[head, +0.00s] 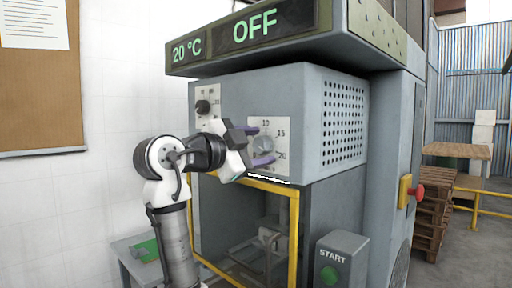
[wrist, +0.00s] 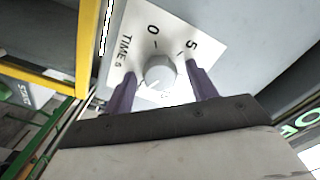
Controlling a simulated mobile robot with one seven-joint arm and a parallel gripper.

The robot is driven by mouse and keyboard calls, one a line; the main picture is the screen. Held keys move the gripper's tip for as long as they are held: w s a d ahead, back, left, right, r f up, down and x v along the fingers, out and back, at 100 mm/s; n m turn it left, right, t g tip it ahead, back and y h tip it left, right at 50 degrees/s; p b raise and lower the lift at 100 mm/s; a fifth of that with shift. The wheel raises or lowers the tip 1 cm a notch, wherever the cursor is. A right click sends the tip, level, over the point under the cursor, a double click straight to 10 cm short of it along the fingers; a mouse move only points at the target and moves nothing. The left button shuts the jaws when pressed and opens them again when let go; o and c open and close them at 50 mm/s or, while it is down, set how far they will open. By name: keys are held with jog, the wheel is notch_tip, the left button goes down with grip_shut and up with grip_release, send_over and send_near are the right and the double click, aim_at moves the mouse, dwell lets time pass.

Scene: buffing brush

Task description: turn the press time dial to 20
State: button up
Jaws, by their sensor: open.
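The press time dial (head: 264,147) is a round grey knob on a white plate on the press front. The head view shows the numbers 10, 15 and 20 around its upper and right side. In the wrist view the knob (wrist: 160,72) sits near the plate's middle, with "TIME s", 0 and 5 printed around it. My gripper (head: 257,146) is open at the dial. In the wrist view its purple fingers (wrist: 162,90) are on either side of the knob, with gaps visible. I cannot tell which number the dial points to.
A second black dial (head: 204,107) is at the upper left of the press front. The display (head: 250,33) reads 20 °C and OFF. A yellow frame (head: 294,235) surrounds the opening below.

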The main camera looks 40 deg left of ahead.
jog(key=s+a+b, duration=0.1)
jog(key=s+b, duration=0.2)
jog(key=s, duration=1)
jog(key=shift+s, duration=0.35)
jog(key=shift+a, duration=0.1)
